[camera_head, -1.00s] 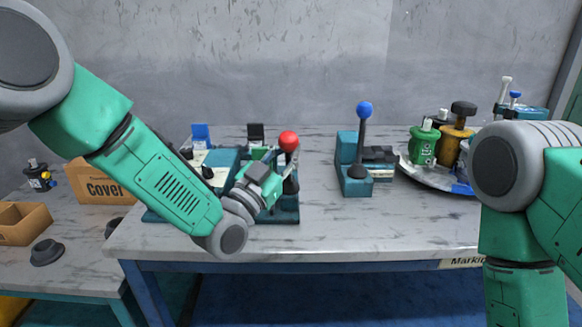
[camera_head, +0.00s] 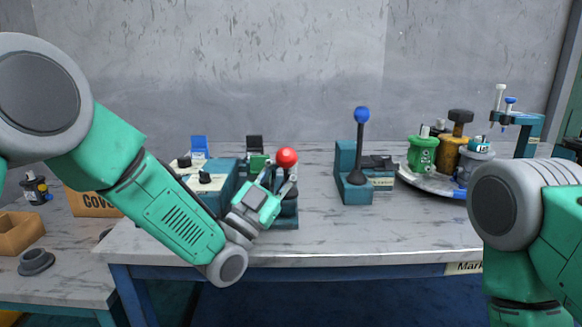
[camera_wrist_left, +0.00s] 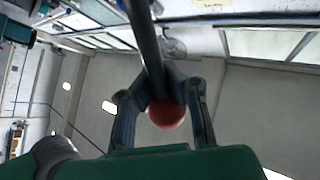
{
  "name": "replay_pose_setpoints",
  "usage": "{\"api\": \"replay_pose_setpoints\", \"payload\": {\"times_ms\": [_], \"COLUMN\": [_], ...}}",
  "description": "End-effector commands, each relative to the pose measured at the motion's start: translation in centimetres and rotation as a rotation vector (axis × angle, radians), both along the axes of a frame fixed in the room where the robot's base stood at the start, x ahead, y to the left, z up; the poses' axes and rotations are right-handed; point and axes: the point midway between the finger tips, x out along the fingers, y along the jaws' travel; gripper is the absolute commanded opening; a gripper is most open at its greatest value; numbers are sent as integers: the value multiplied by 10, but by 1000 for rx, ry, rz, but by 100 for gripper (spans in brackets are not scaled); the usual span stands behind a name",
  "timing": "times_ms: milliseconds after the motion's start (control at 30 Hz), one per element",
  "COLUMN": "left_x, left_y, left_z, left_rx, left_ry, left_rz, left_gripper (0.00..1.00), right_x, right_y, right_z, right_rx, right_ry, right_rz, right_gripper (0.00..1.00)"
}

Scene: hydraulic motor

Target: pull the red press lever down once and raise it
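The red-knobbed press lever (camera_head: 287,158) stands up from a teal press base (camera_head: 286,222) near the left front of the table. My left gripper (camera_head: 281,180) is at the lever, just under the red ball. In the left wrist view the gripper (camera_wrist_left: 160,80) has its two fingers bent in on both sides of the dark lever rod (camera_wrist_left: 146,45) and appears closed on it. The red ball (camera_wrist_left: 167,113) sits between the fingers and the palm. My left arm hides part of the press. My right forearm shows at the right, its gripper out of view.
A teal fixture with a blue-knobbed lever (camera_head: 362,116) stands right of the press. A round tray (camera_head: 420,184) with green and yellow parts is farther right. A cover box (camera_head: 88,202) is on the left side table. The table's front middle is clear.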

Motion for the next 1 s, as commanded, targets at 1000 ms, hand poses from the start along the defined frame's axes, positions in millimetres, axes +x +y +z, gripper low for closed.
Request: {"api": "replay_pose_setpoints", "payload": {"times_ms": [1000], "left_x": [-76], "left_y": [67], "left_z": [-32], "left_rx": [2], "left_ry": [4], "left_rz": [-6], "left_gripper": [33], "right_x": [-2], "right_y": [0], "right_z": [1], "right_rx": [-1], "right_ry": [-3], "right_rz": [0], "right_gripper": [40]}}
